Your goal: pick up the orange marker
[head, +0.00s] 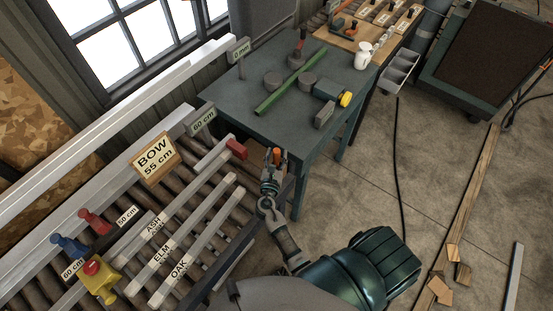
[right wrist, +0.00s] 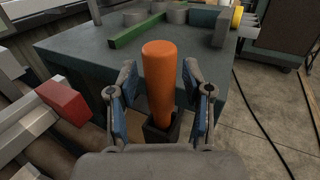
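The orange marker (right wrist: 159,80) stands upright in the middle of the right wrist view, its lower end in a small dark square holder (right wrist: 162,130). In the head view only a small orange part of the marker (head: 277,154) shows beside the fingers. My right gripper (right wrist: 160,92) is open, with one blue-padded finger on each side of the marker and a gap showing on both sides. In the head view my right gripper (head: 271,165) is near the front corner of the dark table. My left gripper is not in view.
The dark table (head: 262,118) bears a green bar (head: 290,82), grey round weights and a yellow-ended tool. Wood blocks lie on the floor at right; a cable crosses the floor.

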